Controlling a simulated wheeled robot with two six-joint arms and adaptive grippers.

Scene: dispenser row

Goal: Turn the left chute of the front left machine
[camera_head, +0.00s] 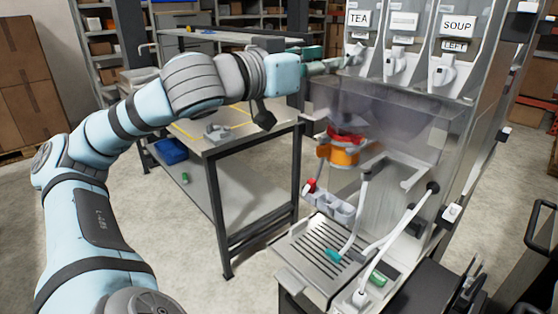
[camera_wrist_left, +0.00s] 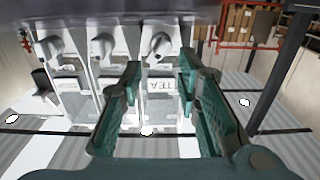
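A dispenser machine has three grey-white chutes in a row along its top. The left chute (camera_head: 355,55) is under a TEA label, the middle chute (camera_head: 394,66) under an unreadable label, and the right chute (camera_head: 441,70) under SOUP and LEFT labels. My left gripper (camera_head: 335,66) reaches the left chute from the left. In the left wrist view, which is upside down, its green fingers (camera_wrist_left: 158,66) stand apart with the TEA chute's knob (camera_wrist_left: 160,44) just beyond and between the tips. Contact cannot be told. My right gripper is not in view.
Below the chutes is a clear-fronted cabinet (camera_head: 400,115) with an orange and red container (camera_head: 343,148) inside. White tap levers (camera_head: 400,232) stand over a slotted drip tray (camera_head: 322,252). A metal table (camera_head: 225,144) stands left, under my arm. Bare floor lies in front of it.

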